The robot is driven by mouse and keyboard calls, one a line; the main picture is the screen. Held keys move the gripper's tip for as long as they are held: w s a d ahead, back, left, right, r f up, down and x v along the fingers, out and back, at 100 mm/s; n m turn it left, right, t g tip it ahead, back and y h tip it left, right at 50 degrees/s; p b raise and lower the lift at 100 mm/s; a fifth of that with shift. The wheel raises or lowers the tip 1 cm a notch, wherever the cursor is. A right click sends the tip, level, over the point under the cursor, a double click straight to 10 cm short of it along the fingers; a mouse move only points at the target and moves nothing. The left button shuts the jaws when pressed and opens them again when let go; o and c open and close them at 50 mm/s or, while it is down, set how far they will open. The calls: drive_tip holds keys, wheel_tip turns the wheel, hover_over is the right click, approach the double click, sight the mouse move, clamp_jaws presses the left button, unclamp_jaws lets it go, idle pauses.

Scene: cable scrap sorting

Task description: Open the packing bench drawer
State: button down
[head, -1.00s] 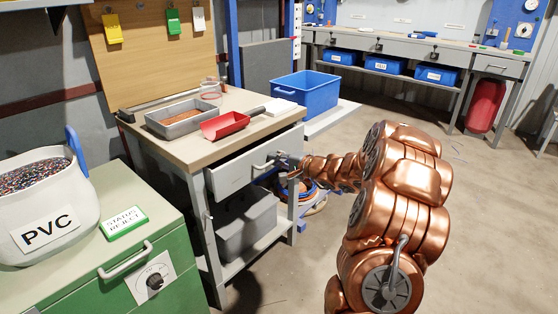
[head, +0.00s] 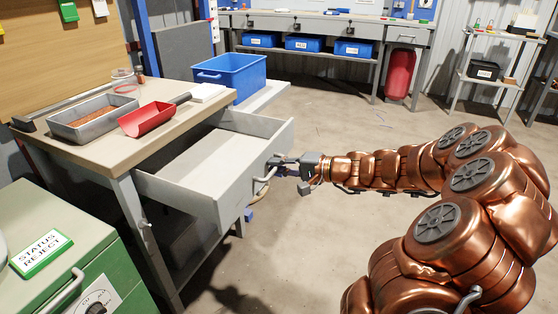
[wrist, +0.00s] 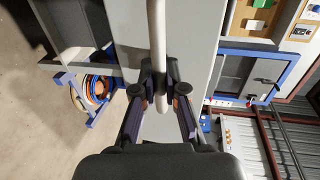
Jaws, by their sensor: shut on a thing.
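The packing bench (head: 105,158) stands at the left of the head view. Its light grey drawer (head: 208,170) is pulled well out, and I see its bare inside floor; no object shows in it. My gripper (head: 274,163) is at the drawer's front face, shut on the pale bar handle (head: 263,184). In the wrist view the handle (wrist: 156,30) runs up and down the picture and passes between the fingertips of my gripper (wrist: 159,92). The grey drawer front (wrist: 190,50) lies behind it.
On the bench top are a grey tray of copper-coloured bits (head: 97,117), a red scoop (head: 150,118) and a white pad (head: 207,92). A blue bin (head: 230,77) stands behind. A green cabinet (head: 75,240) is front left. Floor right of the drawer is clear.

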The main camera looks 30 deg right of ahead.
drive_tip(key=shift+s+d, duration=0.2)
drive_tip(key=shift+s, duration=0.05)
drive_tip(key=c, duration=1.5)
unclamp_jaws()
drive_tip(key=v, duration=1.2)
drive_tip(key=shift+r, duration=0.1)
